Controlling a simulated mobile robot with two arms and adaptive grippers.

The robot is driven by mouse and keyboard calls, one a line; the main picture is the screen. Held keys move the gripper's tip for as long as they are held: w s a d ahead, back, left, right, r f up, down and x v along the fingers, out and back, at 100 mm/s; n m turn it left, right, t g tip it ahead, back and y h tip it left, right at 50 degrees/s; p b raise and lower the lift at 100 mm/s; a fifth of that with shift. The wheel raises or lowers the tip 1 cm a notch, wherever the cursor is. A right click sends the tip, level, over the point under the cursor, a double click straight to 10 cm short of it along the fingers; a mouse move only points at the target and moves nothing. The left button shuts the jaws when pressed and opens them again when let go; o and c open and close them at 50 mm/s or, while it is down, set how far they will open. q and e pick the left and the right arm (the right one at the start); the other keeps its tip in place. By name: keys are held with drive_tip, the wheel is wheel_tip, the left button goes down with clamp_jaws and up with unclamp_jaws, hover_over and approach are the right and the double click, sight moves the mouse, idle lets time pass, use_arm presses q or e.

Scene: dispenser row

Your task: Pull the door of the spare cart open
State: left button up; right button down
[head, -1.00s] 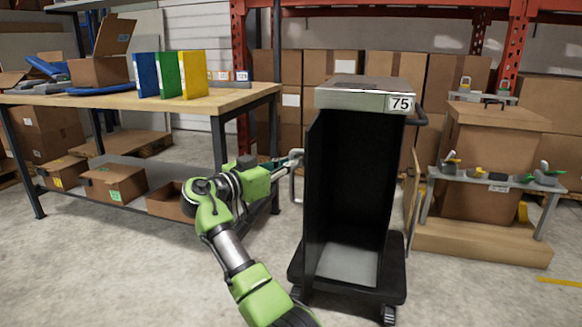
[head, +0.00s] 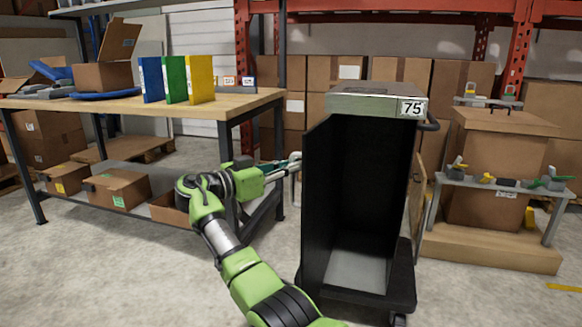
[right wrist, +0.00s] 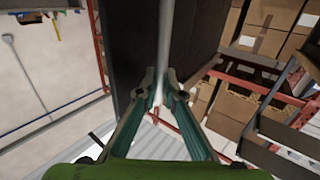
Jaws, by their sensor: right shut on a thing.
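The spare cart is a tall dark cart with a light top band (head: 375,103) marked 75. Its front is open and shows a black inside and a pale floor. The door (head: 317,195) is a dark panel at the cart's left side, standing swung out from the front. My right gripper (head: 292,164) is at the door's outer left face, shut on the door's handle. In the right wrist view, the fingers (right wrist: 161,82) close on the grey handle bar (right wrist: 164,40), beside the dark door panel (right wrist: 132,45). My left gripper does not show.
A wooden-topped workbench (head: 250,98) with binders stands to the left, its front right leg close behind my right arm. A low stand (head: 490,182) with small tools is right of the cart. Bare floor (head: 120,270) lies in front.

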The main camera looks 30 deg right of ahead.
drive_tip(key=c, duration=2.2)
unclamp_jaws()
drive_tip(key=shift+d, duration=0.2)
drive_tip(key=shift+o, duration=0.2)
drive_tip(key=shift+a, duration=0.2)
drive_tip(key=s+a, duration=0.1)
drive_tip(key=a, duration=1)
drive_tip(key=shift+a, duration=0.35)
